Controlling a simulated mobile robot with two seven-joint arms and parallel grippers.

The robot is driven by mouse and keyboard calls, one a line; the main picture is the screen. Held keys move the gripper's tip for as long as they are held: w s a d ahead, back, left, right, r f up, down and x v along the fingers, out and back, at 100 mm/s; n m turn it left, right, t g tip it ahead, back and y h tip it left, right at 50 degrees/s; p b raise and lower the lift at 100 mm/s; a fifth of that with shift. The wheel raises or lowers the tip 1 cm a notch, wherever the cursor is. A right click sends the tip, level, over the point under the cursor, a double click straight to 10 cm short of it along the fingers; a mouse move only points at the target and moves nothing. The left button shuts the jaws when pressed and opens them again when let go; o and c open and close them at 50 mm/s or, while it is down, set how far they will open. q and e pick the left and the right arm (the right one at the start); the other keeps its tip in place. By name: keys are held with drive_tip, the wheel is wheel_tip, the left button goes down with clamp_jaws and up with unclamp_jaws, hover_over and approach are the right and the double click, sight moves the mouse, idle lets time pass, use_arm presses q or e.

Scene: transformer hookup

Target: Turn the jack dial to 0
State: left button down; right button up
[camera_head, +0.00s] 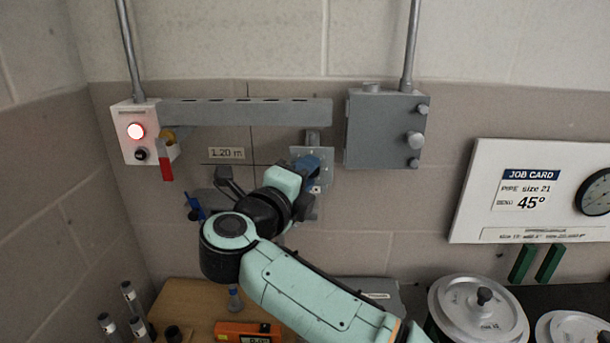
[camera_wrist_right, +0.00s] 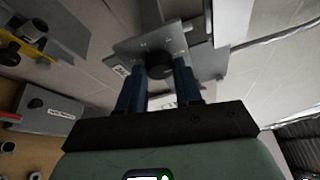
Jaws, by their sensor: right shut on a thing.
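The jack dial is a round black knob (camera_wrist_right: 158,66) on a grey metal plate (camera_wrist_right: 126,48) with small marks, too small to read. My right gripper (camera_wrist_right: 160,78) is shut on the knob, one blue finger on each side. In the head view the plate (camera_head: 325,158) is on the wall below the grey bar. There my right gripper (camera_head: 310,163) reaches it, and my wrist and arm hide part of it and the knob. Which mark the dial points to cannot be read. My left gripper is not in view.
A switch box (camera_head: 127,150) with a lit red lamp is on the wall at left. A grey box (camera_head: 385,128) is right of the plate. A job card board (camera_head: 535,220) is further right. An orange device (camera_head: 248,331) and silver round weights (camera_head: 480,308) are below.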

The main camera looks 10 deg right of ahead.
drive_tip(key=o, duration=1)
drive_tip(key=shift+o, duration=0.2)
drive_tip(key=shift+s, duration=0.1)
drive_tip(key=b+v, duration=0.1)
drive_tip(key=v, duration=1.2)
drive_tip(key=shift+a, duration=0.15)
